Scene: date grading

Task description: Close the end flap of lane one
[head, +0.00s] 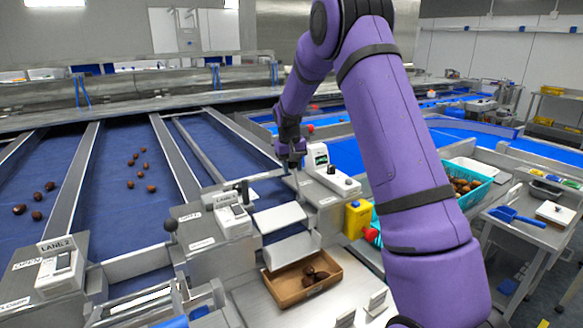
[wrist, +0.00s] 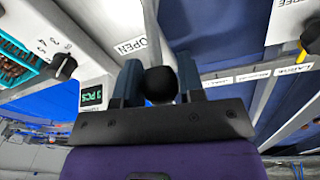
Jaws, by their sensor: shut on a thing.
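My gripper (head: 291,158) is at the right side of lane one, low over the lane's end. In the wrist view its two fingers (wrist: 159,82) are shut on a black ball knob (wrist: 160,88), which tops a thin metal lever. The word OPEN stands on a label (wrist: 131,46) beside the lever. In the head view the knob is hidden by the gripper. White flap-like panels (head: 280,217) stand at lane one's end, the lower one above a brown tray (head: 275,293) holding a few dates. I cannot tell the flap's exact position.
A white counter box (head: 331,172) stands just right of the gripper. A LANE 2 box (head: 62,268) and a black-knobbed lever (head: 170,226) are at left. Dates lie on the blue lanes.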

